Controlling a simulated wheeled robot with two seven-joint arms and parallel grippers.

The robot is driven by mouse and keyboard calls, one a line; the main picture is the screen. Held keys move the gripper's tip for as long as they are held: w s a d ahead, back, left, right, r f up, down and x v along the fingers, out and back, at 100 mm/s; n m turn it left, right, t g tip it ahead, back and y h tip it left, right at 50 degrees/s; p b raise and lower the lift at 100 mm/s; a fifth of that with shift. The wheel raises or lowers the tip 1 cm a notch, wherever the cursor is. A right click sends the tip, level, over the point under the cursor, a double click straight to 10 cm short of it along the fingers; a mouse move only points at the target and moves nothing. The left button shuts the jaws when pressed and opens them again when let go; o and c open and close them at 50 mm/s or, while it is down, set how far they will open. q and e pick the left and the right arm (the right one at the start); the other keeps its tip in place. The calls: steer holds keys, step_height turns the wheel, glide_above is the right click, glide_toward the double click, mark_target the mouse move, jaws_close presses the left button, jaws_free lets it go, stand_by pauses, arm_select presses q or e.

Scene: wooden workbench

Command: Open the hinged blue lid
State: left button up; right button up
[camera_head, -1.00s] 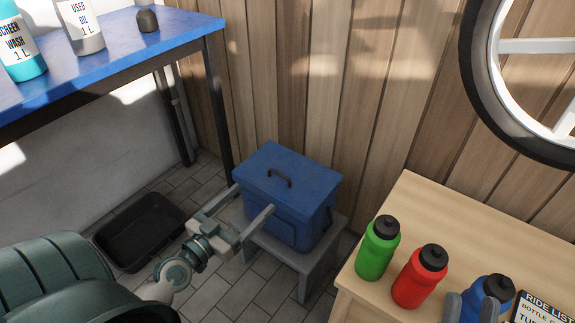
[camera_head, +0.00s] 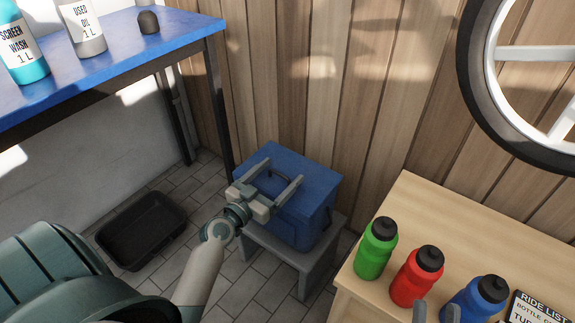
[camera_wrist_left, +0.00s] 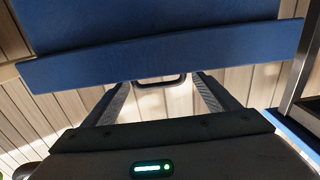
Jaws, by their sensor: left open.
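The blue box's lid (camera_head: 315,182) is closed, with a dark handle (camera_head: 277,174) on top. My left gripper (camera_head: 284,171) is open above the lid, its two fingers on either side of the handle. In the left wrist view the handle (camera_wrist_left: 160,82) shows between the two finger ends, below the blue lid's edge (camera_wrist_left: 160,55). Whether the fingers touch the lid or handle I cannot tell. My right gripper (camera_head: 436,312) shows only its two separated fingertips at the bottom edge, left of the blue bottle, with nothing visible between them.
The box stands on a small grey stool (camera_head: 275,252) against the plank wall. A wooden table with green (camera_head: 376,248), red (camera_head: 418,276) and blue (camera_head: 478,300) bottles is to the right. A blue bench (camera_head: 110,65) is at upper left; a black tray (camera_head: 141,230) lies on the floor.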

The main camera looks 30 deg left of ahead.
mark_target(287, 174)
arm_select(q)
steer(key=shift+w+d, duration=0.2)
steer(key=shift+w, duration=1.9)
steer(key=c, duration=1.5)
